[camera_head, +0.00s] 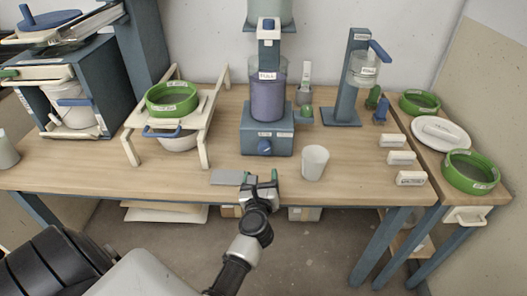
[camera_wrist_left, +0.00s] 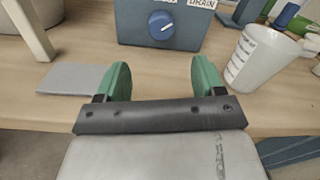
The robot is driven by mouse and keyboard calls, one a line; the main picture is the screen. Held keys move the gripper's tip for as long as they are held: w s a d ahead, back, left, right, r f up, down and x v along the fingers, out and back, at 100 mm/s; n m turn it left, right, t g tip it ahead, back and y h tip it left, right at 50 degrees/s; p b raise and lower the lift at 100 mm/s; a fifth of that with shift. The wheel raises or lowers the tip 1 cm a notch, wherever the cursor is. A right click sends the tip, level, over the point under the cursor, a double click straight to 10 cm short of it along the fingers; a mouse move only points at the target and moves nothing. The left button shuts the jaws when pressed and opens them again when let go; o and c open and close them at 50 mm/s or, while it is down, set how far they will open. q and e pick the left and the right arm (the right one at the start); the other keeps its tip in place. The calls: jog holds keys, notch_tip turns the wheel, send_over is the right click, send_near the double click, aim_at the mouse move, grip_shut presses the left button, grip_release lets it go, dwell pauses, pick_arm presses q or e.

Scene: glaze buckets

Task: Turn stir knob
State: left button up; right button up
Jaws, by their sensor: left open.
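The blue stir knob (camera_head: 265,147) sits on the front of the blue-grey base (camera_head: 253,130) of the bucket station. It shows in the left wrist view (camera_wrist_left: 161,26) with a white pointer line, beside a label reading DRAIN. A purple bucket (camera_head: 268,98) labelled FULL stands on that base. My left gripper (camera_head: 261,177) is open and empty, in front of and below the knob, near the table's front edge. Its green fingers show apart in the left wrist view (camera_wrist_left: 162,82), with the knob beyond the gap. My right gripper is in neither view.
A white cup (camera_head: 315,163) stands right of my left gripper; a flat grey plate (camera_head: 228,178) lies left of it. A cream stand (camera_head: 136,147) holding a green sieve (camera_head: 172,97) is further left. Several white labelled blocks (camera_head: 401,157) lie at the right.

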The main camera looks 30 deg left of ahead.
aim_at(264, 151)
pick_arm(q)
jog(key=x, duration=1)
jog(key=shift+w, duration=0.3)
jog(key=c, duration=0.9)
